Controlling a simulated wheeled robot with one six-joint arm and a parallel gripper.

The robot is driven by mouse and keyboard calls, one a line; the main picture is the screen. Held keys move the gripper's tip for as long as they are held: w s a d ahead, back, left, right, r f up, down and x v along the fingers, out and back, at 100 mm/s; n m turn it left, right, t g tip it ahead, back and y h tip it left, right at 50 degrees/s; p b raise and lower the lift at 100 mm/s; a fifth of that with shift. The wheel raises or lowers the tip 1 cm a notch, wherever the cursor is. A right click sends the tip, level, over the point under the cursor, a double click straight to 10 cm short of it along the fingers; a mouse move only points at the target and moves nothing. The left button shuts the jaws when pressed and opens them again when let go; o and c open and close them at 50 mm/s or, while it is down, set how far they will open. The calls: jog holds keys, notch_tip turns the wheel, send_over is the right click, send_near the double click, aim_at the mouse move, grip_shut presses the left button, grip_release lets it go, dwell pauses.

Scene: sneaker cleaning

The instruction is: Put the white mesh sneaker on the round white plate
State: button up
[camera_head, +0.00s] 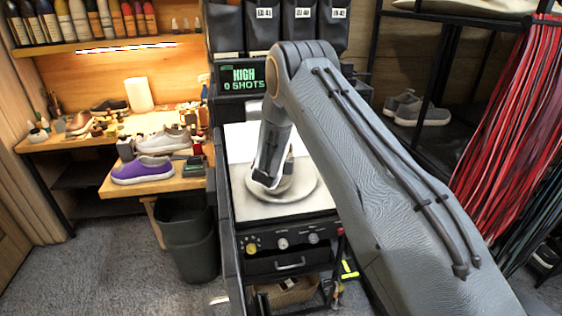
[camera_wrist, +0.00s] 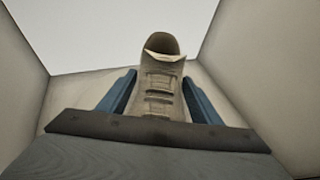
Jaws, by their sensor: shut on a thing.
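My gripper (camera_head: 268,180) is inside the white-walled booth, low over the round white plate (camera_head: 308,190). In the wrist view the off-white sneaker (camera_wrist: 161,80) stands between the two blue fingers, and my gripper is shut on it. Its laces and collar face the camera. In the head view my gripper and wrist hide most of the sneaker. I cannot tell whether its sole touches the plate.
A purple sneaker (camera_head: 143,170) and a pale grey sneaker (camera_head: 164,140) sit on the wooden bench at left. A dark bin (camera_head: 188,235) stands below. The booth's walls (camera_wrist: 250,70) are close on both sides. Red straps (camera_head: 500,130) hang at right.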

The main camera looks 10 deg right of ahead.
jog(key=shift+f+b, duration=0.35)
jog(key=shift+f, duration=0.1)
jog(key=o, duration=1.5)
jog(key=shift+s, duration=0.1)
